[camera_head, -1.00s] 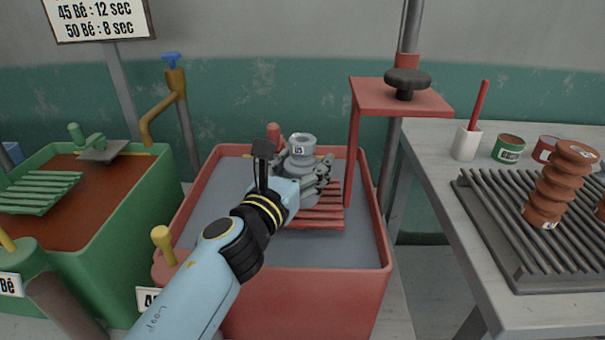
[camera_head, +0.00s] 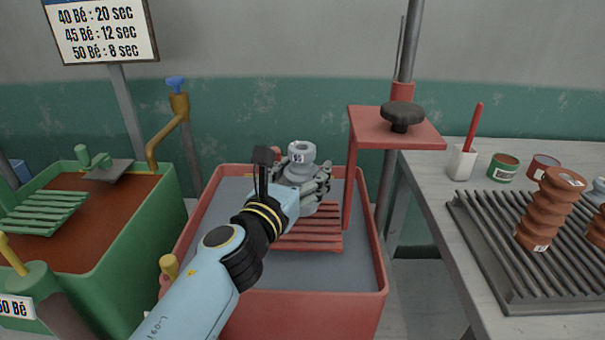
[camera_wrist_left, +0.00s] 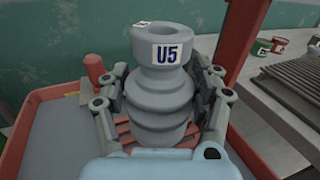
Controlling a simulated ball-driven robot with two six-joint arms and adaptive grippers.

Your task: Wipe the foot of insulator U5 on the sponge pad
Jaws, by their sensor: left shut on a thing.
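The grey ribbed insulator U5 (camera_head: 301,152) is upright in my left gripper (camera_head: 316,186), above the red tank (camera_head: 340,297). In the left wrist view the insulator (camera_wrist_left: 160,90) shows its U5 label and open top ring. The gripper's fingers (camera_wrist_left: 160,112) are shut on its sides, one at the left and one at the right. I cannot pick out a sponge pad in either view. My right gripper is not in view.
A red slatted rack (camera_head: 312,238) lies in the tank, below the insulator. A red bracket shelf (camera_head: 372,131) with a black knob stands close at the right. A green tank (camera_head: 125,235) is at the left. A table at the right holds brown insulators (camera_head: 548,208) on a ribbed rack (camera_head: 480,235).

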